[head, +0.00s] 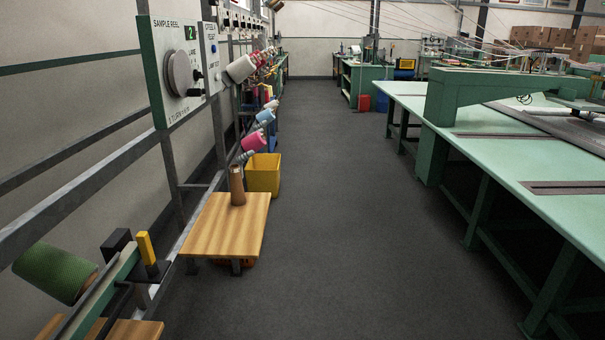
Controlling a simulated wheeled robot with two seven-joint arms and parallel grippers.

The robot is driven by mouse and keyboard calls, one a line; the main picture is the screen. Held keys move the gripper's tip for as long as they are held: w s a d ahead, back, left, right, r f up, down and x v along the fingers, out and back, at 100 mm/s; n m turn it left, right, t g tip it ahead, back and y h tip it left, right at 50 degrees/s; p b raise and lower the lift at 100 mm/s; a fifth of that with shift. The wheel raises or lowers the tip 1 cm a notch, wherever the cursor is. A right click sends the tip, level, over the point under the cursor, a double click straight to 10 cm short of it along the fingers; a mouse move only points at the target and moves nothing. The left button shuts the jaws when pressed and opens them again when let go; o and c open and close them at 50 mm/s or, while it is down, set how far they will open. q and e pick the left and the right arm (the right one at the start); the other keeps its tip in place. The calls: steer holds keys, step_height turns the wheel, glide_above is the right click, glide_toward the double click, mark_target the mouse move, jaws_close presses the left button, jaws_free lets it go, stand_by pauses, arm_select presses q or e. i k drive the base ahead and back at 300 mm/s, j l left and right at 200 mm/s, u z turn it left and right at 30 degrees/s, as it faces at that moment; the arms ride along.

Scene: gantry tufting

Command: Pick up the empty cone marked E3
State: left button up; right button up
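A bare brown cone (237,186) stands upright on a small wooden shelf (222,224) at the left of the aisle. It carries no visible yarn, and no E3 marking can be read on it from here. A green yarn cone (55,272) lies tilted at the lower left, with a brown end showing. Neither of my grippers shows in the head view.
A yellow bin (264,174) stands behind the shelf, below a row of coloured cones on the left rack. A sample reel panel (172,62) hangs above. A long green table (520,160) lines the right. The grey floor (335,230) between is clear.

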mark_target(237, 197)
steer(key=i+l+z, duration=0.1)
steer(key=i, duration=0.55)
steer(key=i+l+z, duration=0.1)
steer(key=i+l, duration=0.15)
steer(key=i, duration=0.4)
steer(key=i+l+u, duration=0.1)
steer(key=i+u, duration=0.35)
steer(key=i+l+u, duration=0.25)
steer(key=u, duration=0.2)
steer(key=i, duration=0.1)
